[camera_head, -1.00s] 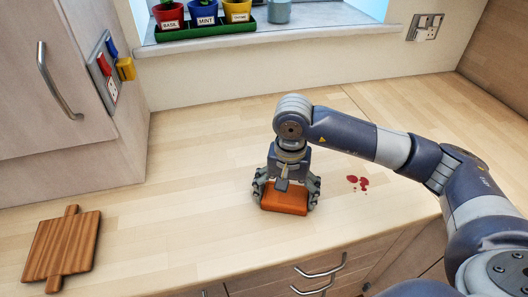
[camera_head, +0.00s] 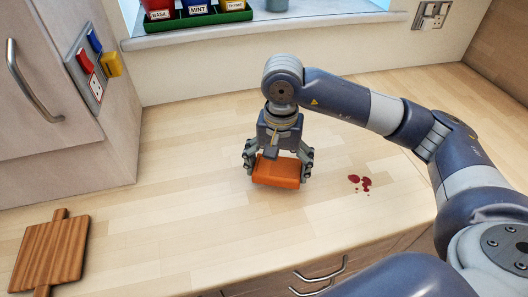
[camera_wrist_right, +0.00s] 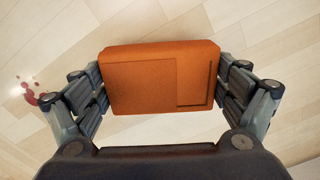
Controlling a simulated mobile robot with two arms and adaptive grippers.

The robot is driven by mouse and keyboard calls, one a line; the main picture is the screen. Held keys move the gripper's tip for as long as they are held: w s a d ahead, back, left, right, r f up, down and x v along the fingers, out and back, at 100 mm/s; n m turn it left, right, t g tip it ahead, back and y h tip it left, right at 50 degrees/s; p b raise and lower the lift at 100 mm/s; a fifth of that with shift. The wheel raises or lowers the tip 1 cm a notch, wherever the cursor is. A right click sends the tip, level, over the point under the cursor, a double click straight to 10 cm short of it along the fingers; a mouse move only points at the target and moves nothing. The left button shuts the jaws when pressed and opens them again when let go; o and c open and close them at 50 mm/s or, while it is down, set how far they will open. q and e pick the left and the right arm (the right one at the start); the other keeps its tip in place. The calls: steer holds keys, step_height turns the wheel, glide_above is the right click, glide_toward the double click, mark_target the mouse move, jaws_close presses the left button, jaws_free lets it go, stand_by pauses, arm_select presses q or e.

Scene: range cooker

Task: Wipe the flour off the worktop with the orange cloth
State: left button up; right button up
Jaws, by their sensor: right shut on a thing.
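In the right wrist view the cloth (camera_wrist_right: 160,78) sits between the fingers. I cannot tell whether its underside touches the worktop. I see no white flour patch; red spots (camera_head: 361,183) lie on the worktop to the right of the gripper. My left gripper is not in view.
A wooden chopping board (camera_head: 50,250) lies at the front left. A cabinet (camera_head: 70,90) stands on the left, with a switch plate (camera_head: 88,72) on its side. Herb pots in a green tray (camera_head: 200,22) stand on the sill.

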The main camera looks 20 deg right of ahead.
steer(key=shift+w+r+p, duration=0.1)
steer(key=shift+r+p, duration=0.2)
steer(key=shift+r, duration=0.65)
steer(key=shift+w+r+p, duration=0.15)
steer(key=shift+r+p, duration=0.25)
steer(key=shift+r, duration=0.25)
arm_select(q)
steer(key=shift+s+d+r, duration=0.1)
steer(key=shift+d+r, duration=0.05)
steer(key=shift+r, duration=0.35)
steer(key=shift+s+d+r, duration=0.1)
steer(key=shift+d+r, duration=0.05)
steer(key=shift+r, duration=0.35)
arm_select(e)
steer(key=shift+r, duration=0.5)
